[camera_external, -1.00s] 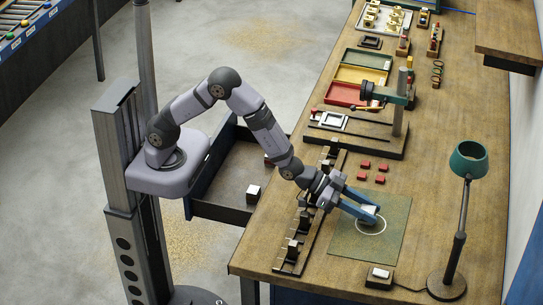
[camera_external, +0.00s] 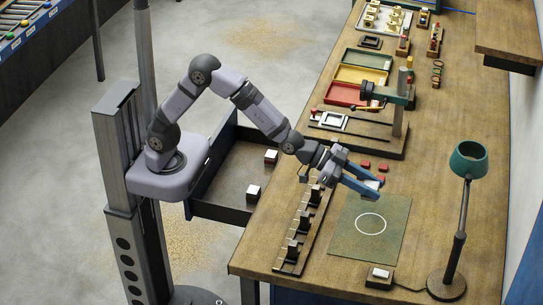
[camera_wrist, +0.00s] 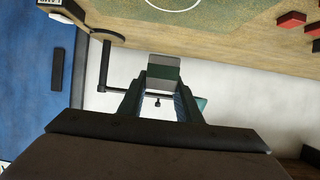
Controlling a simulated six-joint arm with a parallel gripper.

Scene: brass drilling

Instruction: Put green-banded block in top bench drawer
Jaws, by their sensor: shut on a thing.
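My gripper (camera_external: 368,184) is shut on the green-banded block (camera_wrist: 164,72), which is pale with a dark green band in the wrist view. Only a small pale part of the block (camera_external: 374,184) shows between the blue fingers in the external view. It is held above the bench, past the upper edge of the green mat (camera_external: 345,245). The top bench drawer (camera_external: 225,210) stands pulled open on the left of the bench, below my arm. Two dark blocks with white tops (camera_external: 253,191) (camera_external: 270,156) sit inside it, with bare floor around them.
A long rack of dark blocks (camera_external: 292,246) lies along the bench edge between the mat and drawer. Several red blocks (camera_external: 383,168) lie near my gripper. A press on a stand (camera_external: 398,110) is behind. A green lamp (camera_external: 468,160) and white-topped switch box (camera_external: 380,274) stand at right.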

